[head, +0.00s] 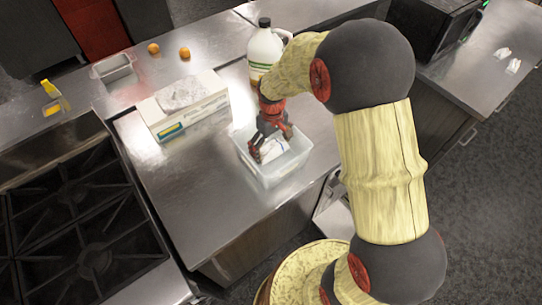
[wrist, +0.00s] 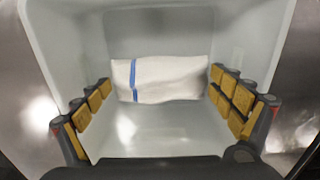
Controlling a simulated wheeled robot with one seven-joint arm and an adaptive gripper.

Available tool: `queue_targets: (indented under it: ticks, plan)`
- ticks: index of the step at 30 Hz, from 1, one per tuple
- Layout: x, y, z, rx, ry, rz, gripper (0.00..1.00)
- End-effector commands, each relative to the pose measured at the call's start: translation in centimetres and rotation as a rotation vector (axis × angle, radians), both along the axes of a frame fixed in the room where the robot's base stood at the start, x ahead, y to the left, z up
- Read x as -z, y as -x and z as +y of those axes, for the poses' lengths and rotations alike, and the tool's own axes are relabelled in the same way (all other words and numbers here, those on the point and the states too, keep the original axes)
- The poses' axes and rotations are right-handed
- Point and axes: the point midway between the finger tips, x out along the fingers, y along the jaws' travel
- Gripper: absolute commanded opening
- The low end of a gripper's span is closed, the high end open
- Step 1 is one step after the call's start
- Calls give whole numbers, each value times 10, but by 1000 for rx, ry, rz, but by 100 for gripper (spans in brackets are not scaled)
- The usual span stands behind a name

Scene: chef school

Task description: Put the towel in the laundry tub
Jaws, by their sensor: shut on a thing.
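The laundry tub (head: 268,176) is a pale translucent bin on the steel counter in the head view. Its walls (wrist: 160,30) surround my gripper in the wrist view. The towel (wrist: 180,72) is white with a blue stripe and lies folded inside the tub's outline. My gripper (head: 271,147) points down into the tub. In the wrist view its fingers (wrist: 160,86) are spread wide, with their tips at the towel's two ends, shut on it. I cannot tell whether the towel touches the tub's floor.
A white jug (head: 264,50) stands behind the tub, close to my arm. A box (head: 183,104) sits to the left on the counter. A metal pan (head: 112,68) and two orange fruits (head: 184,53) are farther back. A stove (head: 75,225) is at left. Bare counter lies left of the tub.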

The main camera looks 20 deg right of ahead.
Motion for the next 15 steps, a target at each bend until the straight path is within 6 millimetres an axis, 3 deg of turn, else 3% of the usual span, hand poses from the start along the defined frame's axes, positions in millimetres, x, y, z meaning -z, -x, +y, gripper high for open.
queue_targets:
  ticks: [15]
  plan:
    - [56, 0, 0, 0, 0, 1, 66]
